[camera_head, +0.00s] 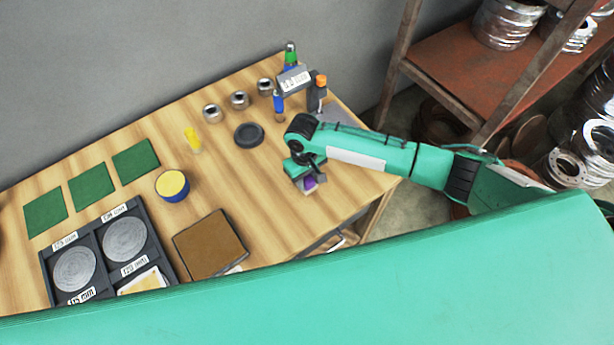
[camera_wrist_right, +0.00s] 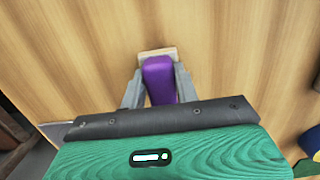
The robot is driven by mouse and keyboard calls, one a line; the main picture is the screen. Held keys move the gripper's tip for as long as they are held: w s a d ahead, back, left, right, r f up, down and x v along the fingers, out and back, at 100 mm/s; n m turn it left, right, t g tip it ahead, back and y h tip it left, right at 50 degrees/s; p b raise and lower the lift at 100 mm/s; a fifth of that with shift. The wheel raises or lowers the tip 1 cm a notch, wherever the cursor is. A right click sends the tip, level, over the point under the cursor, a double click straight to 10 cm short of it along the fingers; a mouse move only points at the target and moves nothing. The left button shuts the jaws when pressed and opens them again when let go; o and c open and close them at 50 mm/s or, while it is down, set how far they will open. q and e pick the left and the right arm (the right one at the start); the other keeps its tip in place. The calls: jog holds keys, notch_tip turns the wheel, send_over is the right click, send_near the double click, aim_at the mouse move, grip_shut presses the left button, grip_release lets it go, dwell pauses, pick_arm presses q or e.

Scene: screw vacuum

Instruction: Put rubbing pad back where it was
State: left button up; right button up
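The rubbing pad (camera_wrist_right: 159,80) is a purple block with a pale base, seen from above in the right wrist view. In the head view it shows as a small purple and pale piece (camera_head: 308,184) under my right gripper (camera_head: 305,180), near the table's right front edge. In the wrist view the two grey fingers of my right gripper (camera_wrist_right: 160,88) stand on either side of the purple part and appear closed on it. Whether the pad touches the table is hard to tell. My left gripper is not in view.
The wooden table (camera_head: 330,215) holds a brown square block (camera_head: 210,244), a blue-yellow bowl (camera_head: 172,185), a black disc (camera_head: 249,135), a dark tray (camera_head: 106,214) with grey discs, green squares (camera_head: 91,185) and several metal rings. A labelled stand (camera_head: 294,79) with bottles is behind my right gripper. Bare wood surrounds the pad.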

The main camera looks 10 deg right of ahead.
jog(key=o, duration=0.3)
jog(key=shift+o, duration=0.2)
jog(key=shift+r, duration=0.1)
notch_tip(320, 180, up, 12)
jog(key=w+b, duration=0.1)
jog(key=b, duration=0.1)
jog(key=shift+a+b, duration=0.2)
jog(key=shift+b, duration=0.2)
